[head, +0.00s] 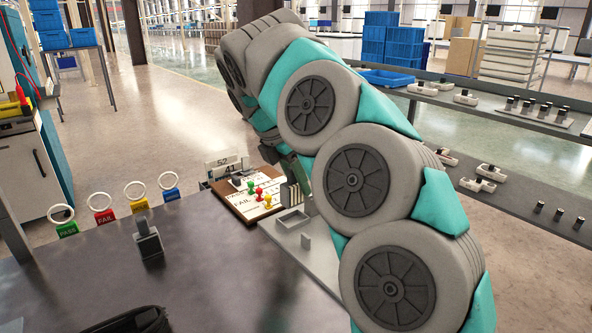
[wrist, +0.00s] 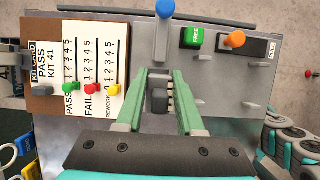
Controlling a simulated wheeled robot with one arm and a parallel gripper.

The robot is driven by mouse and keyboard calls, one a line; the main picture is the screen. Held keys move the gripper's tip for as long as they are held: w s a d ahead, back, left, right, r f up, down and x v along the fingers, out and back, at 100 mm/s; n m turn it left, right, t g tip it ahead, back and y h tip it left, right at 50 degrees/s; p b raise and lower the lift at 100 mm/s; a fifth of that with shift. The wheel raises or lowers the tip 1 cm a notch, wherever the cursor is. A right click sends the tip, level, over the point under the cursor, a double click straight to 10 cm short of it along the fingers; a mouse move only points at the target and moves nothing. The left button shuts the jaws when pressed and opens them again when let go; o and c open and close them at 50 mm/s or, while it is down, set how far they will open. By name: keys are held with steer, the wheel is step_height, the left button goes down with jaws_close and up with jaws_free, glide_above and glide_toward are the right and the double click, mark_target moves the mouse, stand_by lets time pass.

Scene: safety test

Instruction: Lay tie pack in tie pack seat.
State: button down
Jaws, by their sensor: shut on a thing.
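My gripper (wrist: 159,74) has two green fingers, closed on a small dark grey thing (wrist: 158,99) that I take to be the tie pack. A pale and black striped strip shows along its right side in the wrist view. In the head view a striped piece (head: 291,193) shows at the end of my arm, above the grey plate's far end. The grey plate (head: 322,262) carries a shallow framed pocket (head: 292,220), which may be the tie pack seat. In the wrist view my gripper is over this plate (wrist: 215,85); the pocket cannot be made out there.
A kit board (head: 240,207) with green, red and yellow pegs lies left of the plate. A blue knob (wrist: 165,8), orange handle (wrist: 234,40) and green FREE block (wrist: 196,36) stand on the plate. A dark stamp-like block (head: 148,240) and ringed tags (head: 102,208) are on the dark table (head: 215,285).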

mark_target(297, 196)
steer(key=shift+f, duration=2.05)
steer(key=shift+c, duration=2.2)
jaws_free()
